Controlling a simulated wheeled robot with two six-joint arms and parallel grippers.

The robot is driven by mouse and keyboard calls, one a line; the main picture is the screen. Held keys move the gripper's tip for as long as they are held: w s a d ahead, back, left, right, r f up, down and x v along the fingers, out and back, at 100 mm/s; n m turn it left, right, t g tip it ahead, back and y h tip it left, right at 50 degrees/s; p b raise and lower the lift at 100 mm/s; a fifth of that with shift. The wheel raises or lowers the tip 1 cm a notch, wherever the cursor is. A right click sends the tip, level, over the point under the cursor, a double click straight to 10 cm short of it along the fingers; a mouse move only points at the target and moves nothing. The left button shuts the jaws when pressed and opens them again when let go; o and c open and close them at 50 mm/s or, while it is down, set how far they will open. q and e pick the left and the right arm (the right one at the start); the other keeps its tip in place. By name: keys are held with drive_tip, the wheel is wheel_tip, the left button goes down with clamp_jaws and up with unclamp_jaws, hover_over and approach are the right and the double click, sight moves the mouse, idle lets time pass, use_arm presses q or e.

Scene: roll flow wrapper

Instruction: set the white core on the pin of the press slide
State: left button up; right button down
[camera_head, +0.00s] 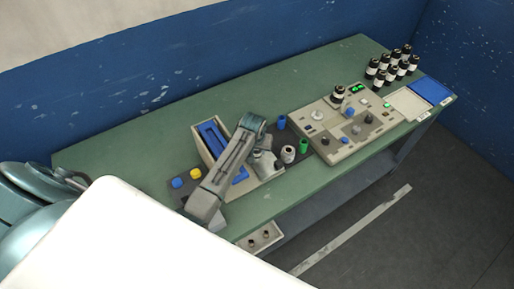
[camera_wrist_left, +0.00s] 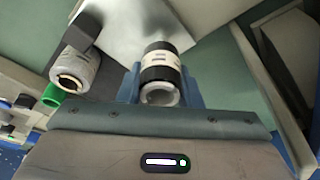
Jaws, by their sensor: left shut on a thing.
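My left gripper (camera_head: 274,165) is low over the dark mat, right of the long tray. In the left wrist view its blue fingers (camera_wrist_left: 160,88) are shut on a short cylinder (camera_wrist_left: 160,72) with a pale end and a black and white band, which I take as the white core. A similar white cylinder (camera_head: 288,154) stands just right of the gripper and also shows in the left wrist view (camera_wrist_left: 77,70). I cannot make out the press slide's pin for certain. My right gripper is not in view.
The long tray (camera_head: 198,146) holds a blue bar. Green (camera_head: 304,146) and blue (camera_head: 281,122) cylinders stand near the beige panel (camera_head: 330,146) with knobs. Several black-and-white bottles (camera_head: 393,65) stand at the back right. The green table (camera_head: 130,140) is clear at the left.

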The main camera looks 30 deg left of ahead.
use_arm(q)
drive_tip(key=shift+f, duration=0.2)
drive_tip(key=shift+f, duration=0.15)
drive_tip(key=shift+f+b, duration=0.35)
drive_tip(key=shift+f, duration=0.25)
idle(0.5)
drive_tip(key=shift+f+p, duration=0.15)
drive_tip(key=shift+p, duration=0.15)
drive_tip(key=o, duration=1.5)
